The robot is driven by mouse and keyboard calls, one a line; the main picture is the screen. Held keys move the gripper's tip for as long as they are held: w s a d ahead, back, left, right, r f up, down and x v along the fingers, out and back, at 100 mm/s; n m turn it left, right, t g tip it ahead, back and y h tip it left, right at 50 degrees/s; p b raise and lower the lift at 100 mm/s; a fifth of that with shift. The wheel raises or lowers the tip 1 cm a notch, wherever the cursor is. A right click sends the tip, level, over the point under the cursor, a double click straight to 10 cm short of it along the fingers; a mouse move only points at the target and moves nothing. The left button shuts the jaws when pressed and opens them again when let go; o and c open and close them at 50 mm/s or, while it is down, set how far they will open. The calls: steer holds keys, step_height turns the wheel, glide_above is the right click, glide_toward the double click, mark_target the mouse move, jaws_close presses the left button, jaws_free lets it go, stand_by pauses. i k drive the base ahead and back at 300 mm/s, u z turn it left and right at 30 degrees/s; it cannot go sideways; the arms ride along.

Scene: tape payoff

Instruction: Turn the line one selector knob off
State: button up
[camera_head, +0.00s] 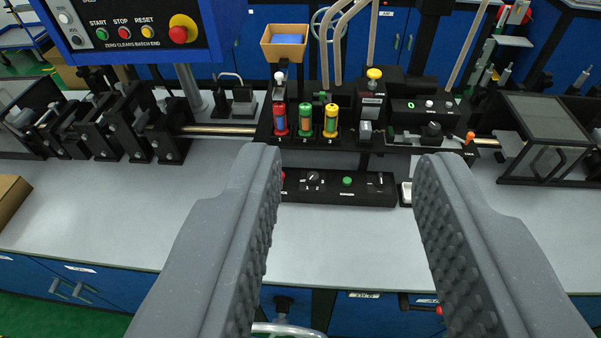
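A low black control box (335,187) lies on the grey bench in the middle of the view. On it are a small dark round selector knob (313,176) with tiny white marks around it, a green button (347,181) and a small lever switch (380,178). I cannot read whether the knob is marked for line one, nor its exact setting. A red part at the box's left end is partly covered by my left finger. My gripper (348,162) is open and empty, its two grey ribbed fingers wide apart, in front of the box in the picture.
Behind the box stand numbered red, green and yellow cylinders (306,118) and a black unit with a yellow-topped knob (374,74). A blue panel with START, STOP and RESET buttons (130,30) hangs upper left. The bench front (330,255) is clear.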

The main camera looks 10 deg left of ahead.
mark_target(313, 178)
steer(key=u, duration=0.1)
steer(key=i, duration=1)
steer(key=z, duration=0.1)
